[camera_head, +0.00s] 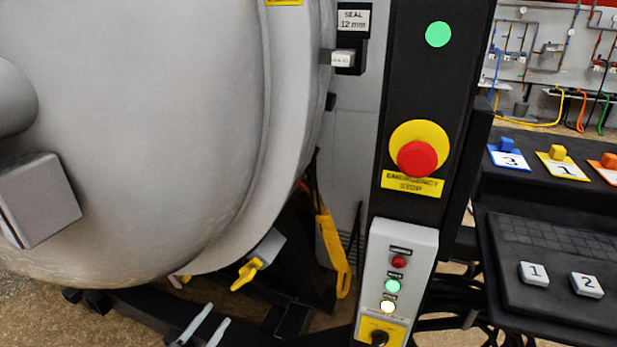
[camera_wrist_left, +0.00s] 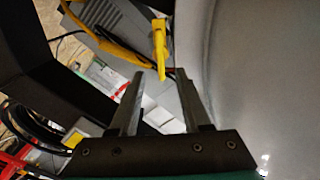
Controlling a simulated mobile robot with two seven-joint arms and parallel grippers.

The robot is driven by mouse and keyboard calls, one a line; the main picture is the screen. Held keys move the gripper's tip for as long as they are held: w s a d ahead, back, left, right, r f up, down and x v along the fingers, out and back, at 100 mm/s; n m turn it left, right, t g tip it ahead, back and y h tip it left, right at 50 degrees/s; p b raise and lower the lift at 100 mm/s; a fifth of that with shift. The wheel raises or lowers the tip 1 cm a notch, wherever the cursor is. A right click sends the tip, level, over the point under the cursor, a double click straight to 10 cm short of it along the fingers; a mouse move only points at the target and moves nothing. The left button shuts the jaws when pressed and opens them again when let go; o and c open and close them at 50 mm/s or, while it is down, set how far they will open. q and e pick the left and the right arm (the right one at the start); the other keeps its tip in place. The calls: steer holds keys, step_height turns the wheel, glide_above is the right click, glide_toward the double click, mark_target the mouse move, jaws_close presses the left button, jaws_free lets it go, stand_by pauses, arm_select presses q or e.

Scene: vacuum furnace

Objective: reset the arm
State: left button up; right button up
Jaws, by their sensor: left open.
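My left gripper (camera_head: 204,328) shows only as two pale fingertips at the bottom edge of the head view. Its fingers are apart with nothing between them. In the left wrist view my left gripper (camera_wrist_left: 158,78) is also open and empty, and a yellow handle (camera_wrist_left: 159,48) stands just beyond the fingertips, apart from them as far as I can tell. The yellow handle also shows in the head view (camera_head: 246,273), under the furnace door, up and to the right of the fingertips. My right gripper is not in view.
The large grey furnace door (camera_head: 150,130) fills the left. A black column carries a red emergency stop button (camera_head: 417,158), with a grey control box (camera_head: 398,262) below. A black desk (camera_head: 560,290) with numbered blocks stands at the right. Dark frame beams lie near the floor.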

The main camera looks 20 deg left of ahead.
arm_select(q)
steer(key=s+d+f+n+g+y+p, duration=0.1)
steer(key=s+f+n+g, duration=0.2)
steer(key=f, duration=0.5)
steer(key=s+d+f+n+g+y, duration=0.1)
steer(key=s+d+f+g, duration=0.1)
steer(key=s+f+g, duration=0.5)
steer(key=s+d+f+n+g+p, duration=0.1)
steer(key=s+d+f+g, duration=0.2)
steer(key=s+f, duration=0.4)
steer(key=s+d+f+n+g, duration=0.1)
steer(key=s+d+f+g, duration=0.1)
steer(key=s+f, duration=0.5)
steer(key=s+d, duration=0.1)
steer(key=s, duration=0.4)
steer(key=shift+s+d+f+g+p, duration=0.2)
steer(key=shift+s+g+p, duration=0.05)
steer(key=shift+g+p, duration=0.15)
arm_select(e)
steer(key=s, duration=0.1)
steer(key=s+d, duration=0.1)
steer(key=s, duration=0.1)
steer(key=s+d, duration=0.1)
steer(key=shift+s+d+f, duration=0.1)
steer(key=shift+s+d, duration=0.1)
